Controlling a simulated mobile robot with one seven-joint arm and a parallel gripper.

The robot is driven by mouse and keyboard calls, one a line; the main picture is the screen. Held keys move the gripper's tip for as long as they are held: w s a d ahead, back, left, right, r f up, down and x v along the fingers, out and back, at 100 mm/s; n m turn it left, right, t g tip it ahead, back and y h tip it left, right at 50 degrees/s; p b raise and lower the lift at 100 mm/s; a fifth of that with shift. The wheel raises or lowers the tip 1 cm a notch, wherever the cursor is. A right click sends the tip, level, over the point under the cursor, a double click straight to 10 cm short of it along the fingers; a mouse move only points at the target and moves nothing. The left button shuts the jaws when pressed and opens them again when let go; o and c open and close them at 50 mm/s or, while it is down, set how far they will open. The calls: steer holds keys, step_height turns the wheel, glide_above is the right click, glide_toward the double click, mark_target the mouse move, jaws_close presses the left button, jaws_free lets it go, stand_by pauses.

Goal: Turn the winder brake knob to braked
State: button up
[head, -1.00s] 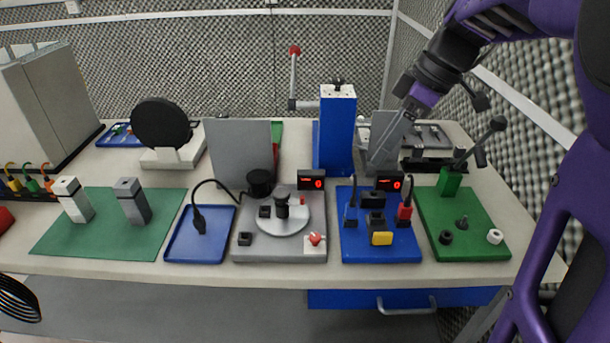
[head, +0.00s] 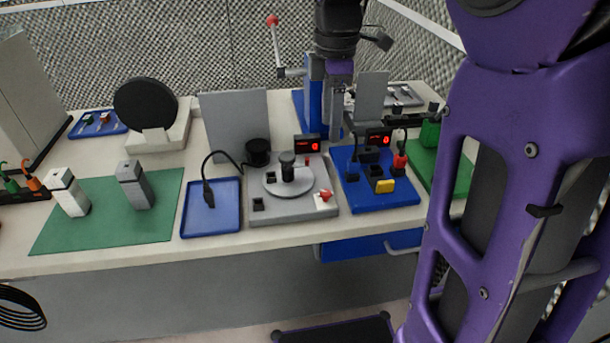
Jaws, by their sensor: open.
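The winder (head: 262,208) is a grey board with a round grey disc (head: 284,188), a black upright post on it and small black parts. A small red knob (head: 326,194), likely the brake knob, sits on a white plate at the board's front right corner. Its exact setting is too small to read. My gripper (head: 340,130) points down behind the winder and the blue board, above and right of the red knob in the picture. It is open, apart from the knob, with nothing visible between its fingers.
A blue board (head: 350,198) with black parts and a yellow block stands right of the winder. A blue tray (head: 227,222) with a black plug is left of it. A black display (head: 307,143) stands behind the winder. My purple arm covers the table's right side.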

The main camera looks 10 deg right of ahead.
mark_target(326, 192)
step_height(326, 192, down, 18)
steer(key=b, duration=0.3)
steer(key=shift+r, duration=0.25)
jaws_close()
